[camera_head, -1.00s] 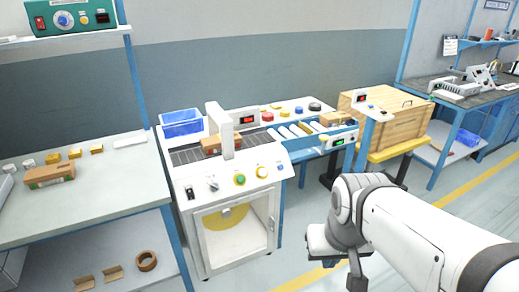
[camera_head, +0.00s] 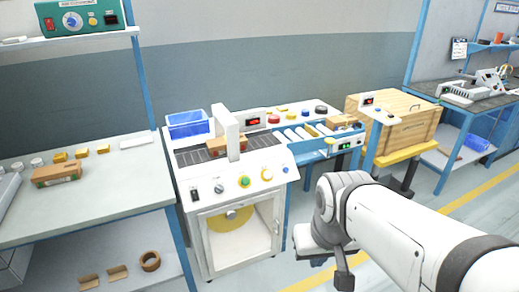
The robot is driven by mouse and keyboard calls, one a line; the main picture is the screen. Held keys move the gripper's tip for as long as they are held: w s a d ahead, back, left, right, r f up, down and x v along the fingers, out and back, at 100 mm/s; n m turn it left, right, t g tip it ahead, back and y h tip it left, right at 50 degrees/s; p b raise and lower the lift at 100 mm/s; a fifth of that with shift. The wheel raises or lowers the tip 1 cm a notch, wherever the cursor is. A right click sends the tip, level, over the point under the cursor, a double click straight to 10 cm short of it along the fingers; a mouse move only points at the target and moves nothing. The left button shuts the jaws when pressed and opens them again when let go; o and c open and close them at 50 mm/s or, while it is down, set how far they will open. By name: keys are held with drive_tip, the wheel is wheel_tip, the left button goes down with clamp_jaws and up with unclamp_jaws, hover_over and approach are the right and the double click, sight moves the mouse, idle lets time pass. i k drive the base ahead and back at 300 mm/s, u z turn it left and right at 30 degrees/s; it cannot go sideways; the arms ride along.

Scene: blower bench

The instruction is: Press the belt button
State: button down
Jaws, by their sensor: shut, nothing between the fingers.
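The white belt machine (camera_head: 200,228) stands in the middle, with a dark belt (camera_head: 262,141) on top and a cardboard box (camera_head: 216,148) under its white arch. I cannot read which one is marked for the belt. My gripper (camera_head: 343,280) is shut and empty, low in front of and right of the machine, apart from the panel. Its fingertips are hard to make out.
A wooden crate (camera_head: 405,130) sits on a yellow stand further right. A workbench (camera_head: 90,215) stands at left. The floor between my gripper and the machine looks clear.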

sight(268, 174)
drive_tip(key=i, duration=0.95)
